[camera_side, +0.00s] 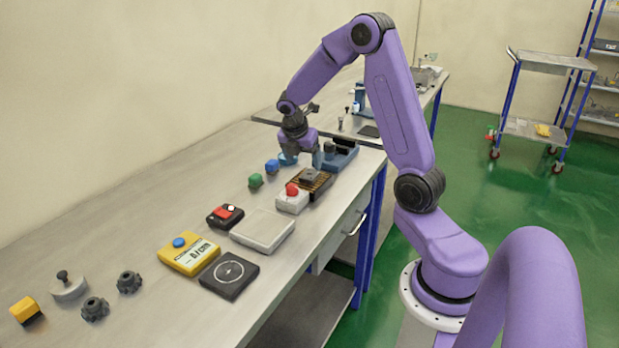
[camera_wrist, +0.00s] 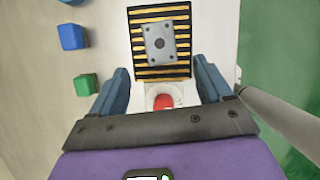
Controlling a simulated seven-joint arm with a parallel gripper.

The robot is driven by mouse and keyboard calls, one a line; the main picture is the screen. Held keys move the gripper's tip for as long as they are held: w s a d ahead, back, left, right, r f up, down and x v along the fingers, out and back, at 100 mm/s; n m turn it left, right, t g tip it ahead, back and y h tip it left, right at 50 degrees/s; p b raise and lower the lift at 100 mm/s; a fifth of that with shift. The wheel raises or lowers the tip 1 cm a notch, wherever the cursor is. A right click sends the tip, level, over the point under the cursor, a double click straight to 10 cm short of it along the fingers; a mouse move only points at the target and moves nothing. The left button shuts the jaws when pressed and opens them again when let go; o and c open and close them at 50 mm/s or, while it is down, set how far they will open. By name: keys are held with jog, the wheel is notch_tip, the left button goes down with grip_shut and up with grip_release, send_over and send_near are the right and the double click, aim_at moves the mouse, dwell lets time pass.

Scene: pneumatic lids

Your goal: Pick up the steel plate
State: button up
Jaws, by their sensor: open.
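The steel plate (camera_wrist: 160,43) is a grey rectangular piece with holes near its corners and a raised round spot in its middle. It lies on a black and yellow striped pad (camera_wrist: 174,74). In the side view the plate (camera_side: 310,175) shows small on the striped pad (camera_side: 322,187). My gripper (camera_wrist: 164,84) is open and empty, its two blue fingers spread wide. In the wrist view the plate lies ahead of the fingertips, between their lines. In the side view my gripper (camera_side: 302,160) hangs above the table close to the plate and partly hides that area.
A white box with a red button (camera_wrist: 163,102) sits between my fingers in the wrist view. A blue block (camera_wrist: 73,37) and a green block (camera_wrist: 85,85) stand to the left. A blue device (camera_side: 341,155) stands behind the pad. The table's right edge is close.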

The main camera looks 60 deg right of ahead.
aim_at(309, 175)
jog(key=shift+d+x, duration=0.1)
jog(key=shift+x, duration=1.5)
jog(key=shift+d+x, duration=0.15)
jog(key=shift+x, duration=1.45)
jog(key=shift+r, duration=0.1)
jog(key=c, duration=1.4)
